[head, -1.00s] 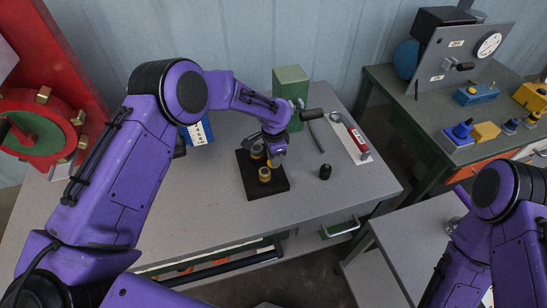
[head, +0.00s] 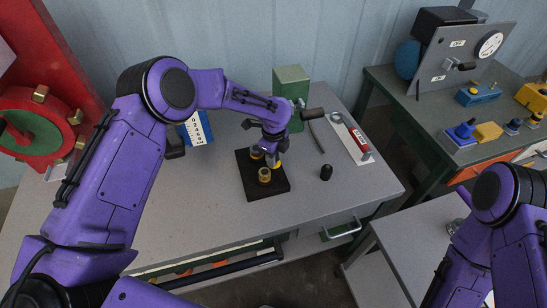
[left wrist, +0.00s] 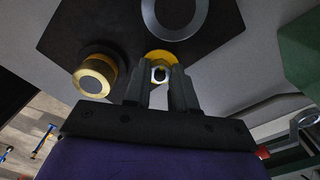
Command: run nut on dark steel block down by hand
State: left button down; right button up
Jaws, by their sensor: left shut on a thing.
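A dark steel block (head: 278,186), flat and square, lies on the grey table. It bears several round brass-coloured pieces; one brass cylinder (head: 264,175) stands near its front part. My left gripper (head: 273,160) is over the block, reaching down beside that cylinder. In the left wrist view, the gripper (left wrist: 160,80) is shut on a small silver nut (left wrist: 160,73) with a dark centre, in front of a yellow ring (left wrist: 162,57). The brass cylinder (left wrist: 95,76) is to the left and a grey ring (left wrist: 175,14) lies beyond. How far down the nut sits cannot be told. My right gripper is out of view.
A green box (head: 291,88) with a dark handle stands behind the block. A small black knob (head: 326,172) and a red-handled tool on a white strip (head: 352,140) lie to the right. A blue labelled box (head: 197,129) is behind left. The front left tabletop is clear.

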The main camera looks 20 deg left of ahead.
pick_arm(q)
jog(key=shift+d+m, duration=0.15)
jog(key=shift+m, duration=1.15)
jog(key=shift+f, duration=0.1)
jog(key=shift+s, duration=0.1)
jog(key=c, duration=0.9)
grip_release()
notch_tip(320, 180, up, 11)
jog(key=shift+f+b, duration=0.2)
jog(key=shift+b, duration=0.8)
jog(key=shift+r, duration=0.1)
